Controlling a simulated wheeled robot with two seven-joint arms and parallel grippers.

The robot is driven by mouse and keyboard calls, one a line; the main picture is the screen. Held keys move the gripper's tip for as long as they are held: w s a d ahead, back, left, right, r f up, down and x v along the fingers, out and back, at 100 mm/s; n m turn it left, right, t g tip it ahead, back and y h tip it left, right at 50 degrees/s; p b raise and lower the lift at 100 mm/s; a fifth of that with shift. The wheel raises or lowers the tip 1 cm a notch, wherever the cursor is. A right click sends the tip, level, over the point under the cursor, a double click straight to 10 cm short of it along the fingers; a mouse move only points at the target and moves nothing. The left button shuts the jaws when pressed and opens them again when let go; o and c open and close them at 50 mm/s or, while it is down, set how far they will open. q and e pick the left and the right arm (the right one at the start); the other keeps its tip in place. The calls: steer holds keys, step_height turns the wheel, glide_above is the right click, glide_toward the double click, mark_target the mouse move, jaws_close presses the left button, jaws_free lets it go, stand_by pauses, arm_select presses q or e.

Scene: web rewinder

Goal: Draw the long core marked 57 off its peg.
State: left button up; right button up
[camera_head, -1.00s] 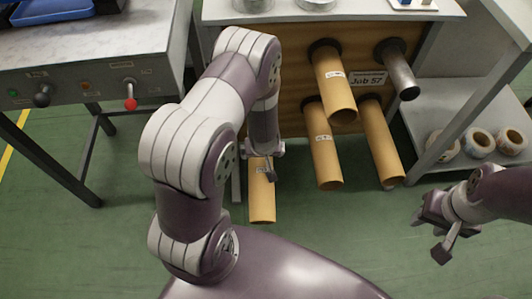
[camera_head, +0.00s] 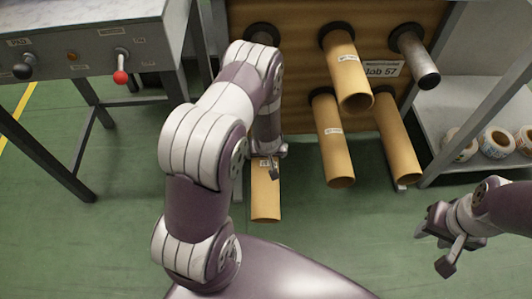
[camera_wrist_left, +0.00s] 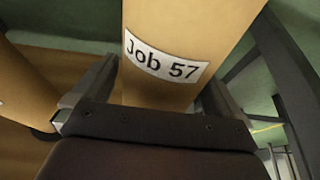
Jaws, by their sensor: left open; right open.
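The long tan core marked Job 57 (camera_wrist_left: 170,25) fills the middle of the left wrist view, its white label facing the camera. In the head view it is the lower left core (camera_head: 265,203), pointing toward me; its rear end and peg are hidden behind my left arm. My left gripper (camera_wrist_left: 155,95) is open, with one finger on each side of this core; I cannot tell whether they touch it. In the head view it shows partly (camera_head: 268,165), behind my arm. My right gripper (camera_head: 434,250) is open and empty at the lower right, away from the cores.
Other cores stick out of the brown peg board (camera_head: 290,60): an upper one (camera_head: 348,75), a lower middle one (camera_head: 333,140) and a lower right one (camera_head: 398,140). A bare metal peg (camera_head: 415,55) is at upper right. A shelf with label rolls (camera_head: 497,143) stands right, a lever bench (camera_head: 85,50) left.

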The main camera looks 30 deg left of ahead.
arm_select(q)
steer(key=shift+c, duration=0.3)
steer(key=c, duration=1.1)
steer(key=shift+w+r+p, duration=0.1)
steer(key=shift+r+p, duration=0.1)
steer(key=shift+p, duration=0.25)
steer(key=shift+c, duration=0.2)
